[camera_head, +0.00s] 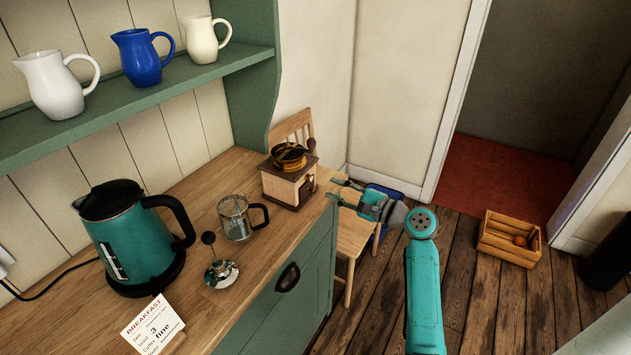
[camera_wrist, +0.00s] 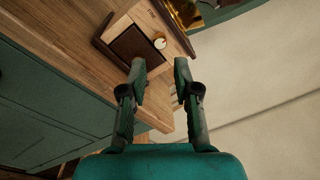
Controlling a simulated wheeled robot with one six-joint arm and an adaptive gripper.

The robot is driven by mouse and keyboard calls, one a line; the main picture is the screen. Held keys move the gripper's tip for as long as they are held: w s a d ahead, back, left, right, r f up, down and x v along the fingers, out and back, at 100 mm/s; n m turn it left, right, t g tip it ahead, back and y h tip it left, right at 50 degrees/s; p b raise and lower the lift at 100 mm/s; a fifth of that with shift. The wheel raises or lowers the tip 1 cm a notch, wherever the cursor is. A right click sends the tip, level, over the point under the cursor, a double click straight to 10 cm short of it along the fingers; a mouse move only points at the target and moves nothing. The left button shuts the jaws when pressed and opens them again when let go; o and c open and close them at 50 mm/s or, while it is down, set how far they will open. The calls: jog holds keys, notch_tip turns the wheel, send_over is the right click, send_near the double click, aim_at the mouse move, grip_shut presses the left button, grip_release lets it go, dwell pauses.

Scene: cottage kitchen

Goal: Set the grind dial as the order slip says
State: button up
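The coffee grinder (camera_head: 289,186) stands near the right end of the wooden counter, a pale box with a dark top and brass parts. In the wrist view its brass part (camera_wrist: 184,12), a dark brown panel and a small pale round knob (camera_wrist: 160,43) show. I cannot make out a dial scale or its setting.
A teal kettle (camera_head: 132,240), a glass press jug (camera_head: 236,218) and its plunger (camera_head: 221,272) stand left on the counter. A wooden chair (camera_head: 354,234) is beyond the counter's end. A crate (camera_head: 510,240) sits on the floor. Jugs stand on the shelf (camera_head: 150,97).

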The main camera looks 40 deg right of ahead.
aim_at(311, 179)
jog(key=x, duration=0.6)
jog(key=shift+w+a, duration=0.1)
jog(key=shift+w, duration=0.25)
grip_shut()
